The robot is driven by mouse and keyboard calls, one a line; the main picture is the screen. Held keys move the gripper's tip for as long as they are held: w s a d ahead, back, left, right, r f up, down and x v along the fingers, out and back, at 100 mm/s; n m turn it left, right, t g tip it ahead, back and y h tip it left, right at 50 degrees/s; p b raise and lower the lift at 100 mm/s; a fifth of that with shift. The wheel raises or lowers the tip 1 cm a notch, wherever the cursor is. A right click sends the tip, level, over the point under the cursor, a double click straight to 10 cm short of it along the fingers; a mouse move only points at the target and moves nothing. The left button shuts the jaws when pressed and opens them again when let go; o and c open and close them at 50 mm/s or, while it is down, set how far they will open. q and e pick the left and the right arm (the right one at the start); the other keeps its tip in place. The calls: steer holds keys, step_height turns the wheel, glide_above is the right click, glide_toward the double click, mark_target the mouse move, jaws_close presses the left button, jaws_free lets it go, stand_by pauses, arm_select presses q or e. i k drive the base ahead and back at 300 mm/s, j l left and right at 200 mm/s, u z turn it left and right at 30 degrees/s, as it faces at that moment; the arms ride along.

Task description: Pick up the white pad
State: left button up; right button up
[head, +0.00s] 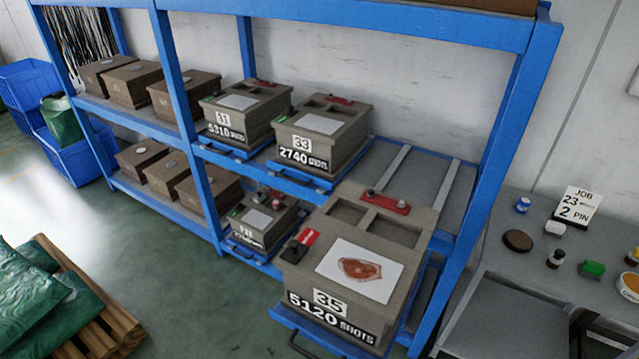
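A small white pad (555,229) lies on the grey bench (493,259) at the right, just below the JOB sign. It looks like a low block with a dark underside. Neither of my grippers shows in the head view, so their positions and whether they are open cannot be seen.
Near the pad are a JOB sign (578,205), a brown round disc (517,240), a blue-capped jar (523,205), a small dark bottle (555,258) and a green block (592,268). A blue rack (493,150) holds boxes; box 35 (408,232) sticks out, left of the bench.

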mark_target(554, 230)
steer(key=z, duration=1.55)
